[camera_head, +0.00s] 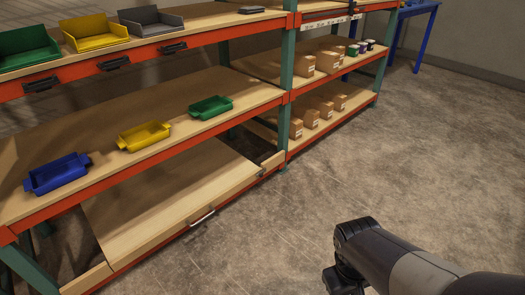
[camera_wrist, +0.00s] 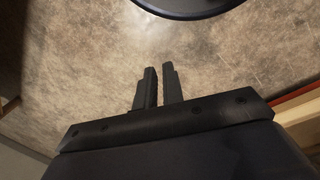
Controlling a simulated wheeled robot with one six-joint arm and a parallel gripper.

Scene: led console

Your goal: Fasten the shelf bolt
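The lower front of the shelf rack holds a pale wooden drawer or pull-out panel (camera_head: 165,205) with a metal handle (camera_head: 202,217). A small dark fitting (camera_head: 262,172), perhaps the shelf bolt, sits at the right end of that panel's front edge. It is too small to tell whether it is fastened. My gripper (camera_wrist: 160,72) shows in the wrist view over bare floor, its two dark fingers a narrow gap apart with nothing between them. It is away from the rack's fitting. In the head view my arm is at the lower right and the fingers are not clearly seen.
Blue (camera_head: 57,174), yellow (camera_head: 144,136) and green (camera_head: 211,107) trays stand on the middle shelf. Open bins (camera_head: 96,32) stand above. Cardboard boxes (camera_head: 328,62) fill the right bay. A blue table (camera_head: 418,12) is at the back. The floor before the rack is clear.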

